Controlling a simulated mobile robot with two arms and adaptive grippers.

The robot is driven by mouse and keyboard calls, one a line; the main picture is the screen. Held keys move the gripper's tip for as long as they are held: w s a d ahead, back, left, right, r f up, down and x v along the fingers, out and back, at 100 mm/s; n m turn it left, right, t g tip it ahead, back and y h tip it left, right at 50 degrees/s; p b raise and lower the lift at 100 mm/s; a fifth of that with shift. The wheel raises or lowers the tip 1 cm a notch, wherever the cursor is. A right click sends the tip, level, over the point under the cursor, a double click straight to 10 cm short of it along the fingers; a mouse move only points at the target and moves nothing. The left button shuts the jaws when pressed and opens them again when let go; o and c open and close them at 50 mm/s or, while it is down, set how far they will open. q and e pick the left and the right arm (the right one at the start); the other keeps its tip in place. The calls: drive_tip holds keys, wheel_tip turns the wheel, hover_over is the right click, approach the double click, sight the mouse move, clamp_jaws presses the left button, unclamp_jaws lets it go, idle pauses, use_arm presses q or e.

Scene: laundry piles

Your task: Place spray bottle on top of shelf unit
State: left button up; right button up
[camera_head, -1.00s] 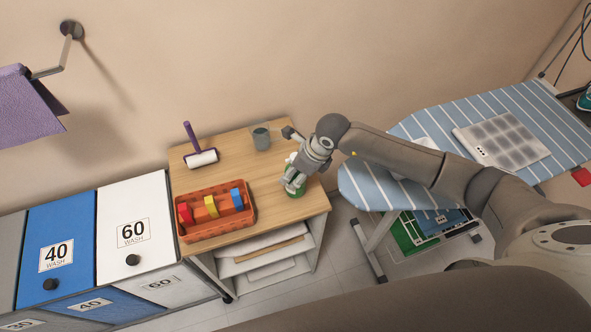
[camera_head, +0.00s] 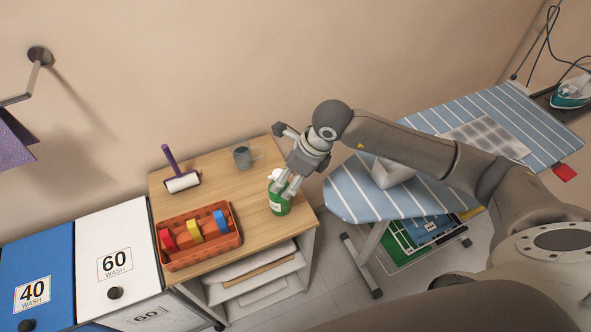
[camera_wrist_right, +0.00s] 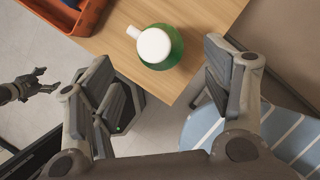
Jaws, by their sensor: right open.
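The spray bottle (camera_head: 279,201), green with a white top, stands upright on the wooden top of the shelf unit (camera_head: 227,168), near its right edge. It also shows in the right wrist view (camera_wrist_right: 165,55). My right gripper (camera_head: 291,189) is open above and beside the bottle, its fingers partly overlapping it in the head view. In the right wrist view the bottle lies beyond the spread fingertips, apart from them. My left gripper (camera_wrist_right: 42,82) appears only in the right wrist view, at the left, with fingers apart and empty.
On the same top are an orange crate (camera_head: 200,254) with coloured items, a lint roller (camera_head: 183,182) and a grey mug (camera_head: 242,157). A striped ironing board (camera_head: 345,197) stands to the right. Wash bins (camera_head: 117,255) stand to the left.

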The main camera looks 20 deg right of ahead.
drive_tip(key=shift+b+v, duration=0.45)
drive_tip(key=shift+v, duration=1.7)
